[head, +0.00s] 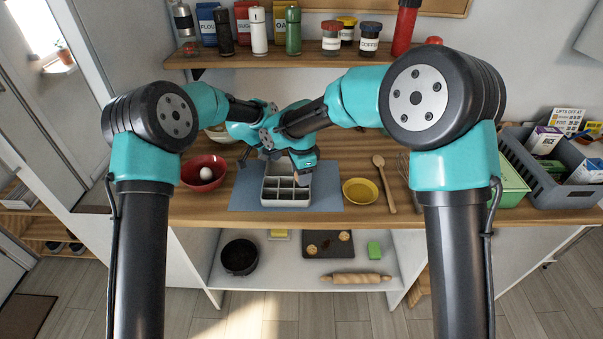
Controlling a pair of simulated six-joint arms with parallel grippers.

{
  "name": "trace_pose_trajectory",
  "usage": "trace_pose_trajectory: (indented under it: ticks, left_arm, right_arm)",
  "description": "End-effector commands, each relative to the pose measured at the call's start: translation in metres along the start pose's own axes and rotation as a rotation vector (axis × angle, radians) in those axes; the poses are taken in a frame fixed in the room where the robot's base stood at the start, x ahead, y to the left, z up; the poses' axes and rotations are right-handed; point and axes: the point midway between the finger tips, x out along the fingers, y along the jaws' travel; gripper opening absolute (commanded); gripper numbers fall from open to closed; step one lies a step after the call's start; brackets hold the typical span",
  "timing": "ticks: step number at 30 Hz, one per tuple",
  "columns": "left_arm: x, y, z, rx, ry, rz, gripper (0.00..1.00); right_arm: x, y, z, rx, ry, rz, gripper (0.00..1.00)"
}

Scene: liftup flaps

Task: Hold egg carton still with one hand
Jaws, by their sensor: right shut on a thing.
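The grey egg carton (286,203) stands on a blue mat (330,190) at the middle of the counter. Its visible compartments look empty. My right gripper (301,178) is at the carton's back right part and is shut on it; its fingertips are mostly hidden by its own wrist. My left gripper (244,160) is higher in the picture, behind and left of the carton, near the red bowl's right side. Its fingers are small and dark, so I cannot tell whether they are open. A white egg (206,173) lies in the red bowl (190,185).
A yellow bowl (360,191), a wooden spoon (385,185) and a whisk (403,167) lie right of the mat. A grey crate (545,185) with boxes stands far right. Both my arms come close together above the carton. Jars and bottles line the shelf (350,59) behind.

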Motion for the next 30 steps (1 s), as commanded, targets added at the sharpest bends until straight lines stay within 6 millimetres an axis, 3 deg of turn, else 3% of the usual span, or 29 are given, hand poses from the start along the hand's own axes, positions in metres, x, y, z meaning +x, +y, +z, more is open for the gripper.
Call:
trace_pose_trajectory:
  ticks: [30]
  left_arm:
    - [0.0055, 0.0, 0.0034, 0.0, -0.001, 0.001, 0.0]
  right_arm:
    - [-0.0001, 0.0, 0.0, 0.0, 0.0, 0.0, 0.31]
